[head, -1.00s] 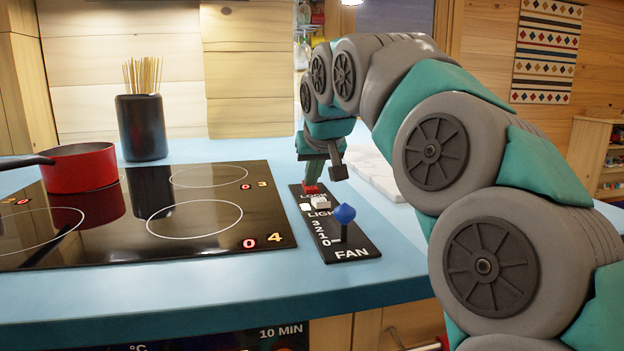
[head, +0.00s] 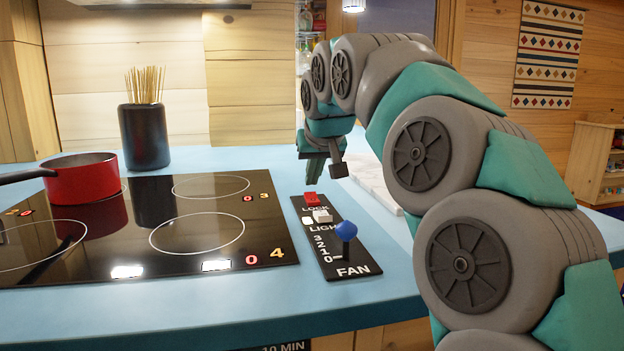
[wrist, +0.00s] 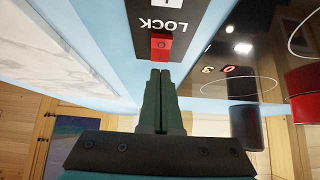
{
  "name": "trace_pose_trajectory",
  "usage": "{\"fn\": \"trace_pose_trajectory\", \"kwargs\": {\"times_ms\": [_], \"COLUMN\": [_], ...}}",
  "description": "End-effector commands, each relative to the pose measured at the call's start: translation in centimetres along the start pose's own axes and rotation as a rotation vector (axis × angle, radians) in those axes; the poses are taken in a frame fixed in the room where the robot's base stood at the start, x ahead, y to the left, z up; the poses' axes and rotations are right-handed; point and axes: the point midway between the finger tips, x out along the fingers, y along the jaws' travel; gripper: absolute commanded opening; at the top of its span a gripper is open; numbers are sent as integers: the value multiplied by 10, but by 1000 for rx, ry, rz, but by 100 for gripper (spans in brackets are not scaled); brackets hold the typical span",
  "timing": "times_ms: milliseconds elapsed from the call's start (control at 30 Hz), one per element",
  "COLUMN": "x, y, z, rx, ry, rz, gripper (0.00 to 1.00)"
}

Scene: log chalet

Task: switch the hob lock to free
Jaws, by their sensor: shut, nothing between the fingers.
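The control panel (head: 330,232) is a black strip beside the hob. Its red lock switch (head: 312,199) is at the far end, by the LOCK label. In the wrist view the red switch (wrist: 160,47) shows a 0-like mark on its near part. My gripper (head: 325,178) is just above and behind the switch, pointing down, apparently clear of it. In the wrist view my gripper (wrist: 160,75) has its dark green fingers together and empty, with tips close to the switch. The white light switch (head: 321,215) and blue fan lever (head: 346,232) are nearer the front.
The black glass hob (head: 150,235) lies left of the panel, with a red pan (head: 82,180) on it. A dark pot of sticks (head: 144,136) stands behind. A pale board (head: 372,175) lies behind my arm. Blue counter is free around the panel.

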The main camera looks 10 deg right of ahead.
Motion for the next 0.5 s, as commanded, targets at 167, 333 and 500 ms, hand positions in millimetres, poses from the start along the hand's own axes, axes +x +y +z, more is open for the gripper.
{"fn": "trace_pose_trajectory", "kwargs": {"times_ms": [167, 333, 500], "x": [-37, -72, -100], "y": [0, 0, 0], "z": [-5, 4, 10], "rx": [0, 0, 0], "ry": [4, 4, 5], "rz": [1, 0, 0], "gripper": [0, 0, 0]}}
